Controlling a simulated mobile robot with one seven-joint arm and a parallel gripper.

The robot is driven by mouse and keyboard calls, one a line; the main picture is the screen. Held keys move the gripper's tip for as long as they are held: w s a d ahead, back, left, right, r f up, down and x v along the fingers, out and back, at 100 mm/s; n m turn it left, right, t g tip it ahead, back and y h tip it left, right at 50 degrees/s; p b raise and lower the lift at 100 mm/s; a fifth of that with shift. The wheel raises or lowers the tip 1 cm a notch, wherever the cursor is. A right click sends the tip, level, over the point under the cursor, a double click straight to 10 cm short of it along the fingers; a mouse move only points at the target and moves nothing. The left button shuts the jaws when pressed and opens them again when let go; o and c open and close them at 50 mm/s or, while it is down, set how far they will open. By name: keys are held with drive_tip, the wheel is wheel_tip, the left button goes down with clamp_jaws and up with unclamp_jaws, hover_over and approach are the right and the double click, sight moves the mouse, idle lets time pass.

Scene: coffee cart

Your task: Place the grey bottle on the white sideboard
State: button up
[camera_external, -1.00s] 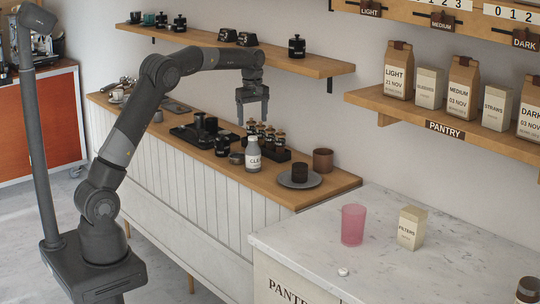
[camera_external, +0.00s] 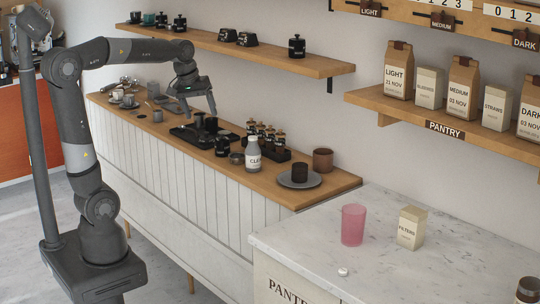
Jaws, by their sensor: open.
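My gripper (camera_external: 199,112) is open and empty, pointing down in the air over the sideboard. It is up and to the left of the grey bottle in the picture and apart from it.
A black tray with equipment (camera_external: 187,133) lies left of the bottle. A grey plate with a dark cup (camera_external: 299,173) and a brown cup (camera_external: 323,160) are to its right. Wall shelves (camera_external: 290,62) hang above. A marble counter (camera_external: 320,250) holds a pink glass (camera_external: 352,225).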

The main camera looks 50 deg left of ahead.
drive_tip(key=s+d+f+m+t, duration=0.1)
drive_tip(key=s+f+m, duration=0.2)
drive_tip(key=s, duration=0.5)
drive_tip(key=s+d+f+m+t, duration=0.1)
drive_tip(key=s+f+m, duration=0.2)
drive_tip(key=s, duration=0.4)
drive_tip(key=shift+s+d+f+m, duration=0.3)
drive_tip(key=shift+s+f, duration=0.1)
drive_tip(key=shift+f, duration=0.15)
